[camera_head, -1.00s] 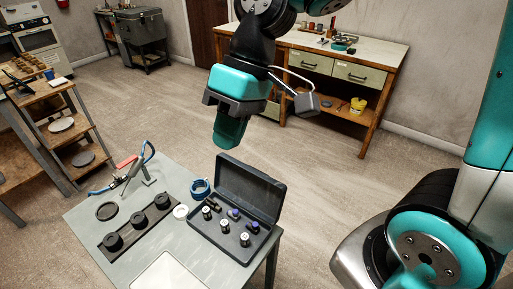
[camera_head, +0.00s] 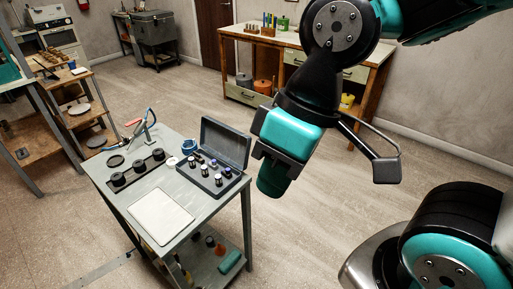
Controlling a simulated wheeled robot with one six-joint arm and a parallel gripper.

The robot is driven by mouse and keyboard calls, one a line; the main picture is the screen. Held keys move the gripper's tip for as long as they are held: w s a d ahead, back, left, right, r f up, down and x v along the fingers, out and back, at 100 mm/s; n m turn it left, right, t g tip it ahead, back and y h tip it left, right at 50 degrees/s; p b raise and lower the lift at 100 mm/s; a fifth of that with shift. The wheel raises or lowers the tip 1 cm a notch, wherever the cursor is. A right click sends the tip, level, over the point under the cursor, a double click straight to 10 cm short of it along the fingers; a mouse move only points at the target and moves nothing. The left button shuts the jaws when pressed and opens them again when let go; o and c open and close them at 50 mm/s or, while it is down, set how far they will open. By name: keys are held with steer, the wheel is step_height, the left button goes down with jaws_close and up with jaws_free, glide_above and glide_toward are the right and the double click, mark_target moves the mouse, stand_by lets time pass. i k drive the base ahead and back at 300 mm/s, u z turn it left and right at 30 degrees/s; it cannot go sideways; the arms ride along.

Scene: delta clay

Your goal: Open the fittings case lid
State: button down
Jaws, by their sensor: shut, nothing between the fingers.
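The fittings case (camera_head: 208,182) is a dark case on the right back part of the grey table. Its lid (camera_head: 225,144) stands raised, tilted up along the back edge. Several small metal, dark and purple-topped fittings (camera_head: 213,163) show inside the base. My gripper (camera_head: 272,178) is shut and empty, pointing down just right of the case. In the picture it is close to the lid's right edge and appears apart from it.
The grey table (camera_head: 118,198) also bears a white panel (camera_head: 160,216), a dark strip with round black pieces (camera_head: 138,172), a blue coil (camera_head: 189,146) and a clamp-like tool (camera_head: 144,129). A workbench (camera_head: 240,88) stands behind. The floor right of the table is clear.

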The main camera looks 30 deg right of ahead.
mark_target(230, 145)
steer(key=u, duration=0.4)
steer(key=k, duration=0.2)
steer(key=z, duration=1.55)
steer(key=i, duration=1.3)
steer(key=u, duration=0.85)
steer(key=i, duration=0.4)
steer(key=u, duration=0.35)
